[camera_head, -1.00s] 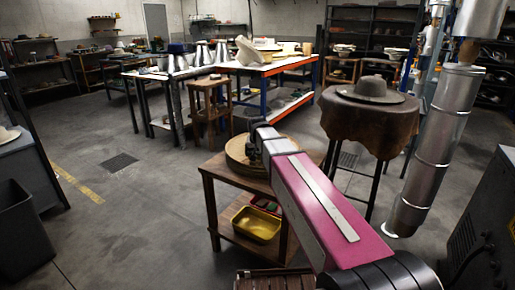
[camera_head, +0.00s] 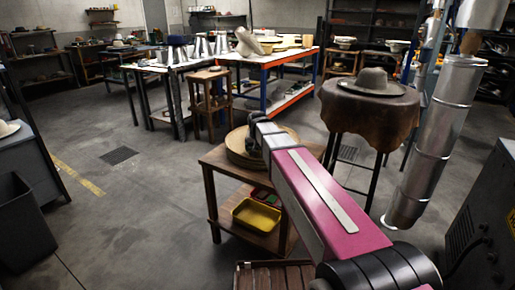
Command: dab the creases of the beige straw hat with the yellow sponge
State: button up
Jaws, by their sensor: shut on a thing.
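A round, flat, straw-coloured thing (camera_head: 238,152) lies on top of the small wooden stand. It may be the beige straw hat; my arm covers its right part and I cannot make out a crown or creases. My gripper (camera_head: 256,157) is over its right side, dark and mostly hidden behind the end of my pink arm. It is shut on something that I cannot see. The yellow sponge does not show anywhere. I cannot tell whether the gripper touches the straw-coloured thing.
The wooden stand (camera_head: 215,160) holds a yellow tray (camera_head: 257,217) on its lower shelf. A grey hat (camera_head: 372,82) sits on a leather-draped stand (camera_head: 370,118) to the right. A metal duct (camera_head: 432,140) hangs at right. Floor left of the stand is clear.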

jog(key=shift+f, duration=0.6)
dwell(1.6)
notch_tip(320, 180, up, 14)
dwell(1.4)
dwell(0.7)
jog(key=shift+r, duration=0.55)
jog(key=shift+f, duration=0.1)
jog(key=shift+f, duration=6.85)
jog(key=shift+f, duration=0.25)
